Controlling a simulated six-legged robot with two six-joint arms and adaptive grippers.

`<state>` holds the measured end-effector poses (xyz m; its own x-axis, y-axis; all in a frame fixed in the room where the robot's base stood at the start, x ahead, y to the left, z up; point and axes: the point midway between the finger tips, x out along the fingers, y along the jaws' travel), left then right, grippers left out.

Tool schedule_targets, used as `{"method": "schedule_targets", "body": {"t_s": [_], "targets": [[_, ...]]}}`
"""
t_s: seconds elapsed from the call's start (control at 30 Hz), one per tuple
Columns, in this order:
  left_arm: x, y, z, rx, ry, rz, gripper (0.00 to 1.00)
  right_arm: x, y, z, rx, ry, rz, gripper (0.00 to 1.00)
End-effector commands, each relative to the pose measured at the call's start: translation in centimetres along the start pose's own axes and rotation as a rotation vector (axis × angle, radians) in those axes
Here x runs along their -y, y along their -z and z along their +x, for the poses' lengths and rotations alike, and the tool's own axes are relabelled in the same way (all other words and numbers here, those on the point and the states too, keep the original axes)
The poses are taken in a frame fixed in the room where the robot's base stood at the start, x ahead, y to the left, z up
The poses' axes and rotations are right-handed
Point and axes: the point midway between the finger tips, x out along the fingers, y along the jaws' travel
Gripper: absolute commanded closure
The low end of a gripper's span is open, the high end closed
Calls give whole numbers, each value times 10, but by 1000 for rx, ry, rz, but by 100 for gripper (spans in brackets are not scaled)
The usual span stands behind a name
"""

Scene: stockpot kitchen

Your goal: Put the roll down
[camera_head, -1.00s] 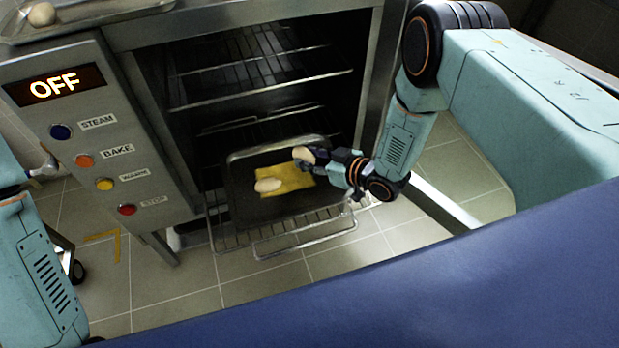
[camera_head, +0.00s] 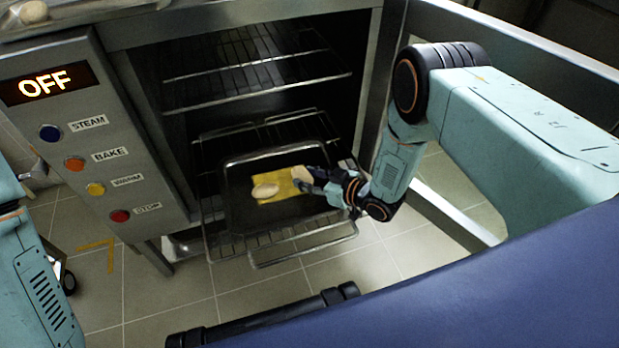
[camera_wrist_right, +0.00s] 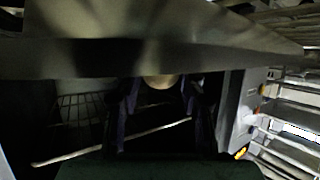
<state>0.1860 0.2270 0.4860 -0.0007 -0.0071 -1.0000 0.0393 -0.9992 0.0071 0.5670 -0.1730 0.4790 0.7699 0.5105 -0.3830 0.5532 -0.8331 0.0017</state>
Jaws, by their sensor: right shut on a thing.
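A pale round roll (camera_head: 301,174) is between the fingertips of my right gripper (camera_head: 308,180), which is shut on it over the right end of the yellow sheet (camera_head: 283,183). In the right wrist view the roll (camera_wrist_right: 160,82) shows between the dark fingers, partly hidden. I cannot tell whether it touches the sheet. A second pale roll (camera_head: 265,191) lies on the left part of the sheet. The sheet lies in a dark tray (camera_head: 237,213). Of my left arm only a link shows at the left edge; its gripper is not in view.
The tray rests on a pulled-out wire rack (camera_head: 262,249) of the open oven. Another wire rack (camera_head: 255,88) is above it. The oven panel (camera_head: 120,150) with several buttons reads OFF. Another roll (camera_head: 33,12) sits on a tray at top left.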

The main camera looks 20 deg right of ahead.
Motion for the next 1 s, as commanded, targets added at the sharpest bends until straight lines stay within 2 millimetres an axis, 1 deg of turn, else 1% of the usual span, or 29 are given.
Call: {"method": "schedule_targets", "body": {"t_s": [0.2,0.3,0.33,0.6,0.87,1.0], "targets": [[0,0,6,0,0,0,38,0,-7,2,1,0,0,87],[0,0,6,0,0,0,38,1,-8,2,3,1,1,87],[0,0,6,0,0,0,38,1,-8,2,4,1,1,60],[0,0,6,0,0,0,38,2,-11,2,8,3,3,38],[0,0,6,0,0,0,38,3,-11,2,10,4,4,38],[0,0,1,0,0,0,38,3,-6,0,10,5,5,38]]}}
